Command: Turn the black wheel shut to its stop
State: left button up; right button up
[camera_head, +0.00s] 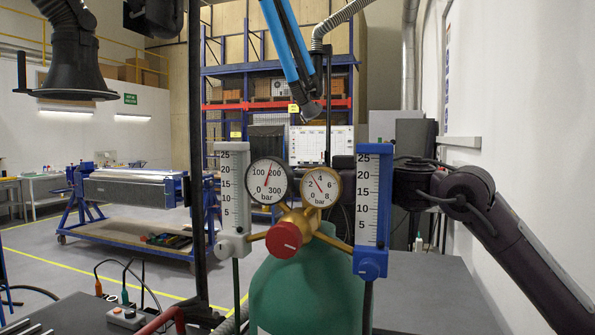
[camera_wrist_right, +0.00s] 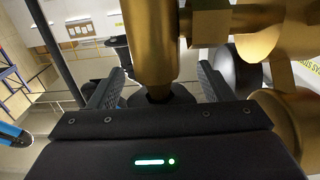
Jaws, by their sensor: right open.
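The green gas cylinder (camera_head: 305,290) stands upright in the middle of the head view, with a brass regulator, two round gauges and a red knob (camera_head: 284,240) in front. A dark rounded part (camera_wrist_right: 160,95), which looks like the black wheel, shows in the right wrist view under a thick brass stem (camera_wrist_right: 152,45). My right gripper (camera_wrist_right: 158,88) is open, one finger on each side of that part, with visible gaps. In the head view its fingers are hidden behind the blue flow tube, and I cannot make out the wheel there. My left gripper is out of view.
A blue-framed flow tube (camera_head: 373,205) stands right of the gauges, close to my right wrist. A white flow tube (camera_head: 234,195) stands at their left. A grey bench (camera_head: 435,290) is at right. Another dark round part (camera_wrist_right: 236,72) sits right of my fingers.

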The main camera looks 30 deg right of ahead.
jog(key=shift+w, duration=0.15)
jog(key=shift+c, duration=0.4)
jog(key=c, duration=0.9)
jog(key=shift+f+m+t+h, duration=0.1)
jog(key=shift+m+t+h, duration=0.2)
jog(key=shift+h, duration=0.1)
jog(key=shift+d+m+t+h+b, duration=0.1)
jog(key=shift+m+t+h+b, duration=0.3)
jog(key=shift+m+h, duration=0.15)
jog(key=o, duration=1)
